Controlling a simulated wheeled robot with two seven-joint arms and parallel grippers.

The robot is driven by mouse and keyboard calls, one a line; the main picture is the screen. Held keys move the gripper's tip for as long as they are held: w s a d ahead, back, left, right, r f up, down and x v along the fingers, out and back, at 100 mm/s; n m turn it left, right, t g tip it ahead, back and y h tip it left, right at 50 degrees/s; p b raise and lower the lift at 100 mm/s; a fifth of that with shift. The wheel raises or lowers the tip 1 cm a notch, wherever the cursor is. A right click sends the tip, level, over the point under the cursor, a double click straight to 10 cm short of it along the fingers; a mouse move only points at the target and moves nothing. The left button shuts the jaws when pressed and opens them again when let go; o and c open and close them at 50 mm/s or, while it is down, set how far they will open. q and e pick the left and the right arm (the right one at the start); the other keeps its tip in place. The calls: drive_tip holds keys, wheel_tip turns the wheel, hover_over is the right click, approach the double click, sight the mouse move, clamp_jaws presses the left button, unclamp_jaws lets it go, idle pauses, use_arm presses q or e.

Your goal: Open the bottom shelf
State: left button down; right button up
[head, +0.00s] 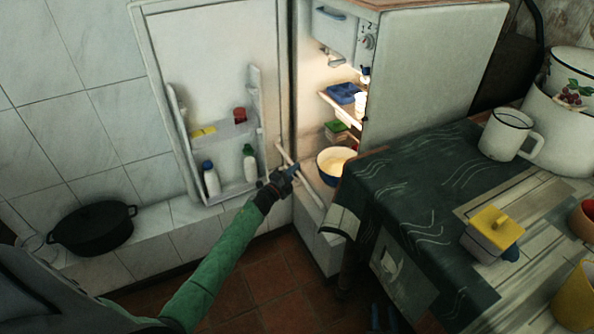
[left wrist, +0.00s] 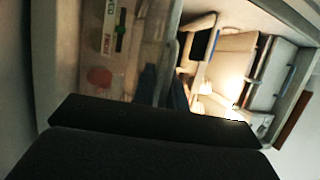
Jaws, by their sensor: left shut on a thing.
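The fridge (head: 432,60) stands open, its door (head: 215,60) swung to the left. A thin white bar (head: 309,192), which looks like the front edge of the bottom shelf, slants across the lower opening. My left gripper (head: 287,177) is at this bar, low between door and fridge, and is shut on it; the exact contact is hard to see. Dark gripper parts (left wrist: 150,125) fill the lower left wrist view, with the lit interior (left wrist: 235,60) beyond. Two dark blue prongs at the bottom of the head view look like my right gripper (head: 384,318), fingers apart and empty.
A bowl (head: 333,178) with yellow contents sits low in the fridge. Bottles (head: 211,180) stand in the door rack. A table (head: 400,185) with cloth, mug (head: 507,133) and butter dish (head: 494,231) is close on the right. A black pot (head: 93,228) sits on the left ledge.

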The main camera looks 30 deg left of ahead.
use_arm(q)
drive_tip(key=shift+w+a+r, duration=0.15)
drive_tip(key=shift+a+r, duration=0.05)
drive_tip(key=shift+r, duration=0.25)
drive_tip(key=c, duration=1.6)
unclamp_jaws()
drive_tip(key=shift+o, duration=0.2)
drive_tip(key=shift+f, duration=0.1)
drive_tip(key=shift+d+f, duration=0.1)
drive_tip(key=shift+s, duration=0.2)
